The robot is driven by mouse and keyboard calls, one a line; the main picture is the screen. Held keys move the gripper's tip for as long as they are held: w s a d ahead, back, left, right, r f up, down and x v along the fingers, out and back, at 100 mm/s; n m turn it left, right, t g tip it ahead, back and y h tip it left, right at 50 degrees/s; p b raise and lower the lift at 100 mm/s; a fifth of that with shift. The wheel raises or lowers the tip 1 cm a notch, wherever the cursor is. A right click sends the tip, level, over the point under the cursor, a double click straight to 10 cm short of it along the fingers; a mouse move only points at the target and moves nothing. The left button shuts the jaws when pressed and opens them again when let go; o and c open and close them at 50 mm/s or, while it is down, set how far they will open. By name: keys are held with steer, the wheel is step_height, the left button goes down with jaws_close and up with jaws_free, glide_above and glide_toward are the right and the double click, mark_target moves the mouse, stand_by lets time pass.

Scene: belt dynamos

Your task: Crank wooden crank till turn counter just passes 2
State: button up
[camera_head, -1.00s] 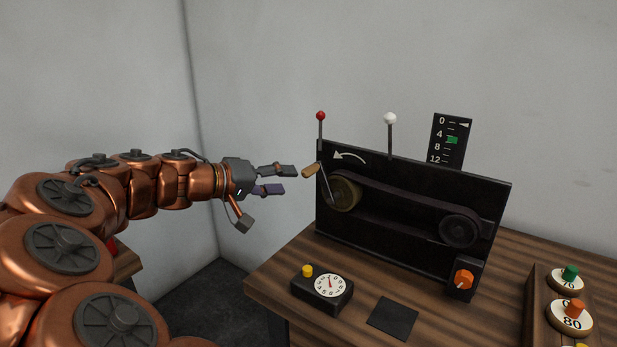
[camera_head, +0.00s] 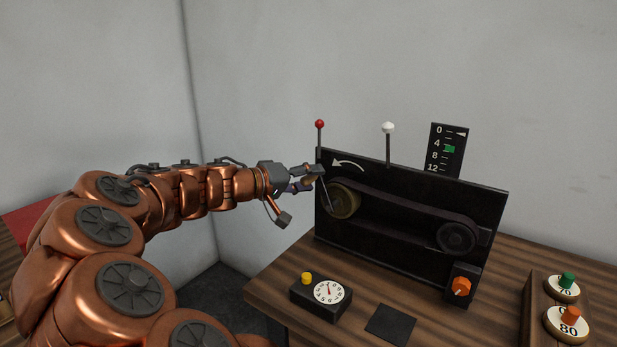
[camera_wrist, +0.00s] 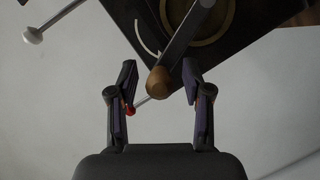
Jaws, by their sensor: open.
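The wooden crank handle (camera_wrist: 160,82) sits between the two open fingers of my gripper (camera_wrist: 158,92) in the wrist view, apart from both of them. In the head view my gripper (camera_head: 312,179) is at the crank, and its fingers hide most of the handle. The crank arm (camera_head: 326,195) runs from the handle down to the brass-coloured wheel (camera_head: 343,200) on the black panel (camera_head: 400,230). A white curved arrow (camera_head: 348,165) above the wheel points left. The turn counter (camera_head: 329,292) is a white dial on a black box with a yellow knob (camera_head: 306,278); its exact reading is too small to tell.
A belt (camera_head: 400,208) joins the wheel to a dark pulley (camera_head: 457,237). A red-knobbed rod (camera_head: 319,125) and a white-knobbed rod (camera_head: 388,128) rise behind the panel. An orange knob (camera_head: 461,286), a scale (camera_head: 447,150) and a weight tray (camera_head: 530,315) stand right.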

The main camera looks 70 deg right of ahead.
jaws_close()
stand_by(0.4)
